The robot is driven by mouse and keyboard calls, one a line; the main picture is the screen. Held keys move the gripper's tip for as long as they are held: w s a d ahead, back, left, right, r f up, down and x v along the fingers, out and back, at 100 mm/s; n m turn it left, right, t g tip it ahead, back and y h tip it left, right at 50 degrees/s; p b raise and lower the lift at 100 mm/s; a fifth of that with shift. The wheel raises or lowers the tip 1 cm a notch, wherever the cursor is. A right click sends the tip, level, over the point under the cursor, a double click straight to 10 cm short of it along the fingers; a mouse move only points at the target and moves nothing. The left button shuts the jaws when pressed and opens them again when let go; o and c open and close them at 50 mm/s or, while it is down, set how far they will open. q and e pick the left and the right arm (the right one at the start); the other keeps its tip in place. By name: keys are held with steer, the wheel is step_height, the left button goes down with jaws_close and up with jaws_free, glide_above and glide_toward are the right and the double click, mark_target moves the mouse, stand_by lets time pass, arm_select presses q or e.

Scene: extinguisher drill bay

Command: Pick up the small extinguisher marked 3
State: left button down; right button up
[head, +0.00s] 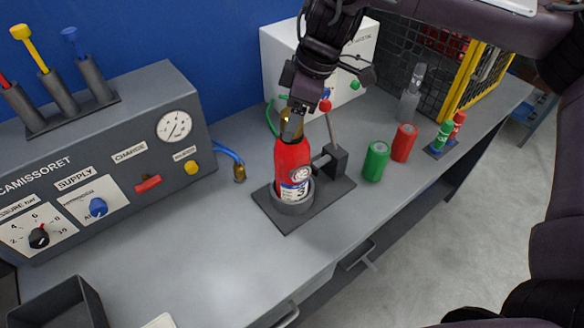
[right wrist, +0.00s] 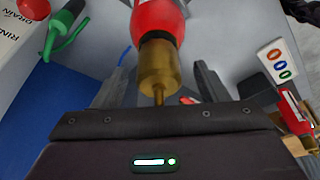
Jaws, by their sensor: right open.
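The small red extinguisher marked 3 (head: 292,160) stands upright in a grey ring holder (head: 292,207) on a dark base plate. Its label faces the front and its top is brass. My right gripper (head: 291,120) is over its top, pointing down, and partly hides the brass neck. In the right wrist view the brass neck (right wrist: 160,68) and red shoulder of the extinguisher show between the two spread fingers (right wrist: 160,85), with gaps at both sides. The gripper is open and holds nothing. My left gripper is not in view.
A clamp block (head: 334,160) with a red-knobbed lever stands just right of the extinguisher. Green (head: 376,161) and red (head: 404,142) cylinders stand farther right. A control panel (head: 110,155) fills the left. The bench front is mostly clear, with a dark tray (head: 62,302) at lower left.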

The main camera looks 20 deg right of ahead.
steer(key=x, duration=0.3)
steer(key=shift+f, duration=0.1)
steer(key=shift+c, duration=0.5)
steer(key=c, duration=0.7)
jaws_close()
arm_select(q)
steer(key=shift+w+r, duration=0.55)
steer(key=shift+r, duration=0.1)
arm_select(e)
steer(key=shift+w, duration=0.15)
